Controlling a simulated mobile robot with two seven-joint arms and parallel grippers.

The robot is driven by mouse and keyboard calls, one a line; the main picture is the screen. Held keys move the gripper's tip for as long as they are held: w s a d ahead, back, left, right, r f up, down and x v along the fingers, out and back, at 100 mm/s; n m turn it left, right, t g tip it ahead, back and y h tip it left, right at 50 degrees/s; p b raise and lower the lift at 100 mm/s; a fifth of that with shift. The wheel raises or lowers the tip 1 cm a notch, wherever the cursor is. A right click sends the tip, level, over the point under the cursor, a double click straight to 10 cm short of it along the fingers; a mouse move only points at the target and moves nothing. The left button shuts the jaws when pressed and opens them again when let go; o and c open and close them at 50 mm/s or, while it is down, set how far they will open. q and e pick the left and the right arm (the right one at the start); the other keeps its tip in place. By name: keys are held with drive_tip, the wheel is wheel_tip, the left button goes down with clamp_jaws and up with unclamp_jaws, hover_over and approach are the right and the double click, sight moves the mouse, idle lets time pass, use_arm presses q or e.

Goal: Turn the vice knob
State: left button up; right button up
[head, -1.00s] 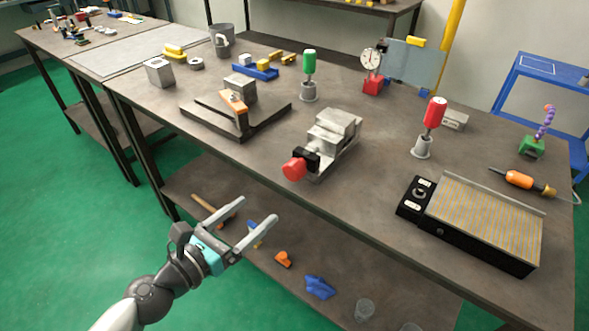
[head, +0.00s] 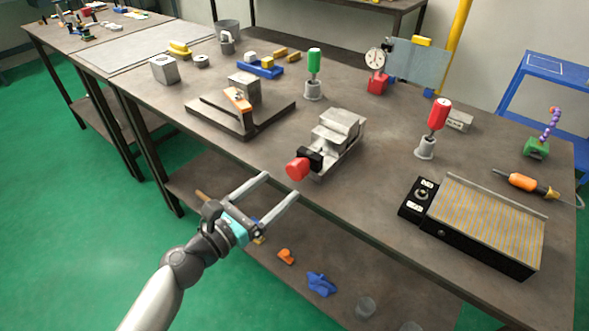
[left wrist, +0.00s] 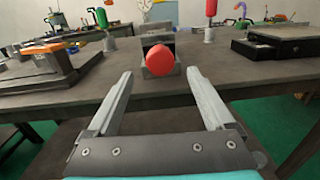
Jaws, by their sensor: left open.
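The vice (head: 336,138) is a grey metal block near the front edge of the workbench. Its red round knob (head: 297,169) faces the front edge, on a black mount. In the left wrist view the red knob (left wrist: 160,60) shows ahead, slightly above and between the open fingers. My left gripper (head: 281,184) is open and empty, in front of the bench edge and short of the knob. It also shows in the left wrist view (left wrist: 160,82). Nothing touches the knob. My right gripper is not in view.
A fixture plate with an orange clamp (head: 238,99) lies left of the vice. A green-handled tool (head: 314,70) and a red-handled tool (head: 437,114) stand behind and right. A black-framed ribbed plate (head: 487,222) lies at right. A lower shelf (head: 342,265) holds small items.

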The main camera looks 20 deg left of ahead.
sight(293, 174)
use_arm(q)
drive_tip(key=shift+x, duration=3.45)
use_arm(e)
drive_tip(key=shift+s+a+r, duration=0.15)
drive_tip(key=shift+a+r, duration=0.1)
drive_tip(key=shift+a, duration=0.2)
use_arm(q)
drive_tip(key=shift+c, duration=0.3)
drive_tip(key=c, duration=1.3)
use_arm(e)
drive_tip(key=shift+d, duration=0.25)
use_arm(q)
drive_tip(key=shift+m, duration=0.4)
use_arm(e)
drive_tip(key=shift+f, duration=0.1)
